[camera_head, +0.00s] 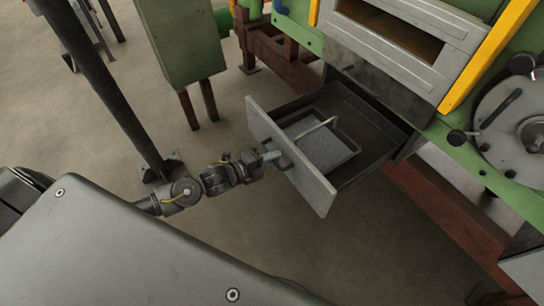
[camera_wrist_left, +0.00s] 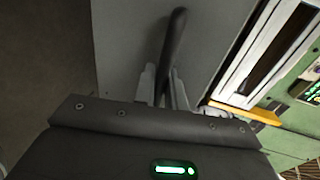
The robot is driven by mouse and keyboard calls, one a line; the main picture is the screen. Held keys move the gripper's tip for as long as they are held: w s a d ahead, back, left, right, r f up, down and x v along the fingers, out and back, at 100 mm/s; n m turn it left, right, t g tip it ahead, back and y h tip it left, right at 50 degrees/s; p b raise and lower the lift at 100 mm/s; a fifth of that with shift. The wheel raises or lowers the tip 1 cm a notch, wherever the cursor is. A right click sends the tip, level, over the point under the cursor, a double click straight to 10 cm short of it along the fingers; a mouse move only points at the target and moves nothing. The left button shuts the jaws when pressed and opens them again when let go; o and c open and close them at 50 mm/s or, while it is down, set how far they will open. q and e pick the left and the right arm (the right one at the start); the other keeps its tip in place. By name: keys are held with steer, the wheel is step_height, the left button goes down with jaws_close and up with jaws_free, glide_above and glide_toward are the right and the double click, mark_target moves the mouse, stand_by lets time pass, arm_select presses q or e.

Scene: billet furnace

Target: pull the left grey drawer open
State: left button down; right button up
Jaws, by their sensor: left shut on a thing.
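The left grey drawer (camera_head: 291,158) is pulled well out from under the furnace front in the head view. A grey tray with a raised bar handle (camera_head: 320,140) lies inside it. My left gripper (camera_head: 276,158) is at the outer face of the drawer front. In the left wrist view my left gripper's fingers (camera_wrist_left: 163,88) are shut on the dark drawer handle (camera_wrist_left: 175,42), which stands out from the grey drawer front (camera_wrist_left: 125,50). My right gripper is not in view.
The green furnace body with a grey-framed opening (camera_head: 400,50) stands above the drawer. A round dial plate (camera_head: 515,120) is at the right. A green cabinet (camera_head: 182,40) on legs and a dark post (camera_head: 105,85) stand to the left. Bare floor lies in front of the drawer.

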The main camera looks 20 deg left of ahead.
arm_select(q)
steer(key=c, duration=1.5)
jaws_free()
steer(key=shift+c, duration=0.2)
steer(key=shift+s+a, duration=0.1)
steer(key=v, duration=1)
steer(key=shift+s+a+b, duration=0.15)
steer(key=shift+s+b, duration=0.1)
steer(key=shift+b, duration=0.05)
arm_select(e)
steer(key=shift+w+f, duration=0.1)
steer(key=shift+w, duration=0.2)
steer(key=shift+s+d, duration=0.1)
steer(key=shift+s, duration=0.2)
